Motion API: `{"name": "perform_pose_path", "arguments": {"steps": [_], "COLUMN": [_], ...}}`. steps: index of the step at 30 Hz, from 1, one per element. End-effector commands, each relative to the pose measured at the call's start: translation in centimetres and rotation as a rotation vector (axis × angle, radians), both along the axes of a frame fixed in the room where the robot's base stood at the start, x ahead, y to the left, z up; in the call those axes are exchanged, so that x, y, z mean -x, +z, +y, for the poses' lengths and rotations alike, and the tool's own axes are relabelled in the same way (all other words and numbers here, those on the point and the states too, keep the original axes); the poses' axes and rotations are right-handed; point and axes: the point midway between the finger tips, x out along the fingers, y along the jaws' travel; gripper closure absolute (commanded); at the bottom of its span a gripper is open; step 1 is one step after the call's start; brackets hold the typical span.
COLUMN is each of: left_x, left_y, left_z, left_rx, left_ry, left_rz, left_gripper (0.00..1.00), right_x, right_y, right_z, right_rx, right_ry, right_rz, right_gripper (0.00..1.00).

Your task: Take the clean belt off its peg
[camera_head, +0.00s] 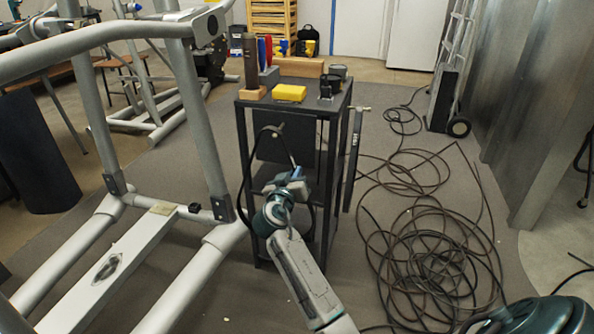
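The belt (242,185) is a thin black loop hanging against the front of the dark cart (244,140). My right gripper (293,174) is in front of the cart, close to the belt's right-hand run. The wrist hides part of the belt, and I cannot tell whether the fingers touch it or how far apart they are. My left gripper is not in view.
A yellow block (289,93), dark cylinders and a wooden-based post stand on the cart top. A grey tubular exercise machine frame (208,140) stands close on the left. Coiled black cable (425,245) covers the floor at right. A hand truck (452,70) stands behind.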

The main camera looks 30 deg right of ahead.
Motion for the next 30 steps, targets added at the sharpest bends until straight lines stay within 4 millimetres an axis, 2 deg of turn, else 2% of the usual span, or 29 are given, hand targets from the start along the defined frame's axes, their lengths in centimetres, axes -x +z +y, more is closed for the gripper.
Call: {"name": "perform_pose_path", "arguments": {"steps": [30], "left_x": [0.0], "left_y": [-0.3], "left_z": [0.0], "left_rx": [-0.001], "left_ry": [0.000], "left_rz": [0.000], "left_gripper": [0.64], "right_x": [4.7], "right_y": [-0.1], "right_z": [5.5], "right_rx": [-0.003], "right_ry": [0.002], "right_rz": [0.000], "right_gripper": [1.00]}}
